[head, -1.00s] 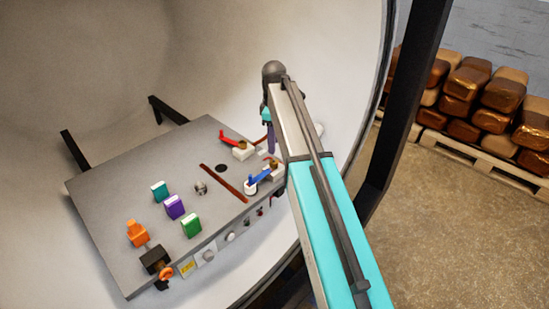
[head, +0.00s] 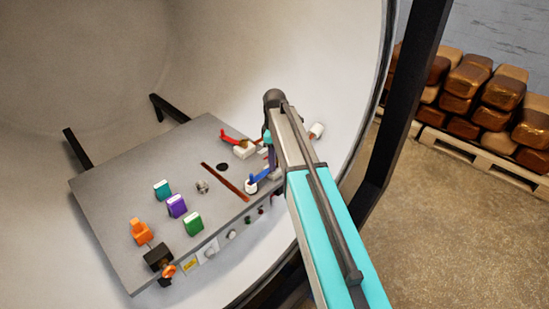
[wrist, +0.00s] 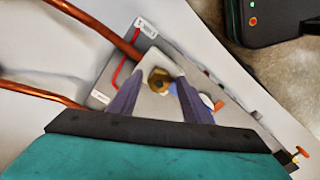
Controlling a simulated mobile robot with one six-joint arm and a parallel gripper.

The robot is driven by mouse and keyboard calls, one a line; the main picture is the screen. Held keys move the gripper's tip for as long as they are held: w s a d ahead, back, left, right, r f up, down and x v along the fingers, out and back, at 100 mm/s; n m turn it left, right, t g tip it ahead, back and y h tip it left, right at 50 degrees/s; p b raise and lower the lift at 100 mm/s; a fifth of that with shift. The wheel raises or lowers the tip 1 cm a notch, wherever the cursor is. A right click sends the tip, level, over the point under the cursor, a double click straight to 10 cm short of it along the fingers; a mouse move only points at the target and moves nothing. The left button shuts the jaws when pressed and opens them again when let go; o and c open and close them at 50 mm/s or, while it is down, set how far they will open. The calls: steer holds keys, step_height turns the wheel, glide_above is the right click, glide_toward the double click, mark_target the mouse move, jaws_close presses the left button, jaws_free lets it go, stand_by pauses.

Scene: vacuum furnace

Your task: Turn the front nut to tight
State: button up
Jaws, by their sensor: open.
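The front nut (wrist: 159,80) is a brass hexagon on a pale block. In the wrist view it shows between the tips of my gripper (wrist: 163,82). The two grey-purple fingers are apart, one on each side of the nut in the picture; I cannot tell whether they are down around it or above it.
Copper pipes (wrist: 90,25) run close to the fingers. The curved white chamber wall (head: 230,60) surrounds the plate.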

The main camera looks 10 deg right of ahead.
steer(key=shift+c, duration=0.5)
steer(key=c, duration=0.9)
steer(key=shift+c, duration=0.2)
steer(key=shift+m, duration=0.3)
steer(key=m, duration=0.5)
steer(key=shift+f+b, duration=0.1)
steer(key=shift+b, duration=0.3)
steer(key=m, duration=0.5)
steer(key=m+b, duration=0.1)
steer(key=m, duration=0.6)
steer(key=shift+s, duration=0.1)
steer(key=m, duration=0.6)
steer(key=shift+m, duration=0.3)
